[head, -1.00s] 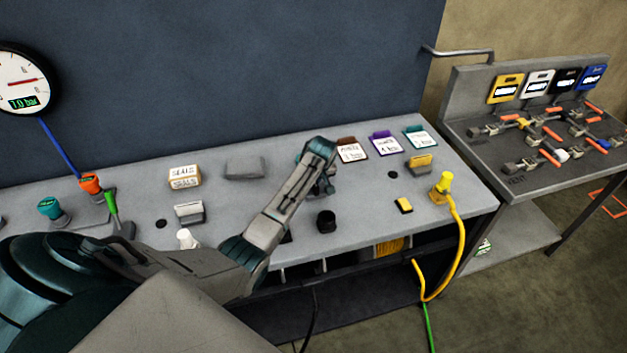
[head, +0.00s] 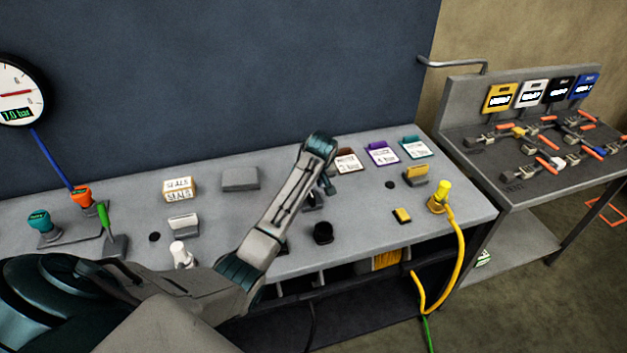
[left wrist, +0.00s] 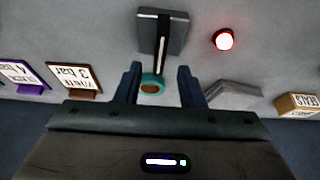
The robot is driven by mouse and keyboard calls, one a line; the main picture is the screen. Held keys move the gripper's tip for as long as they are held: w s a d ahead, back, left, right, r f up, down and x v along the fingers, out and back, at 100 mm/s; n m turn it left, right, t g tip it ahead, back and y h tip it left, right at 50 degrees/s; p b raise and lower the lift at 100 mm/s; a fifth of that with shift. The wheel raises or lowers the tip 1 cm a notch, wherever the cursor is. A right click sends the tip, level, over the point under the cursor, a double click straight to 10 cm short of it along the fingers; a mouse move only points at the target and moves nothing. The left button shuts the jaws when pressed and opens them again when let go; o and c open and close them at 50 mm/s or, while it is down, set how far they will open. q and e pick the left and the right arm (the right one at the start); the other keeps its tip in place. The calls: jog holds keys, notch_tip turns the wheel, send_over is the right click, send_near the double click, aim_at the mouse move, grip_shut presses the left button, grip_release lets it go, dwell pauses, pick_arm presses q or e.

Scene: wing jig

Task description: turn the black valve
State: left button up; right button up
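A rack on the right-hand bench holds several grey valves with orange handles, under yellow, white, black and blue tags. The black tag (head: 559,90) is third from the left. The valves are small, and I cannot tell for sure which one is black. My left gripper (head: 325,187) is over the near bench, well left of the rack. In the left wrist view its fingers (left wrist: 160,88) are apart, on either side of a teal-rimmed round end. A black lever with a white stripe (left wrist: 162,40) on a grey base is just beyond. I see no grip on anything. My right gripper is out of view.
The near bench (head: 350,205) carries a black knob (head: 323,233), a SEALS box (head: 180,188), and a yellow plug (head: 440,195) with a hose hanging off the front edge. A red lamp (left wrist: 223,39) glows in the wrist view. Floor is open before the rack.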

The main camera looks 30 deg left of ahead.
pick_arm(q)
jog(key=shift+b+v, duration=0.5)
jog(key=shift+v, duration=1.85)
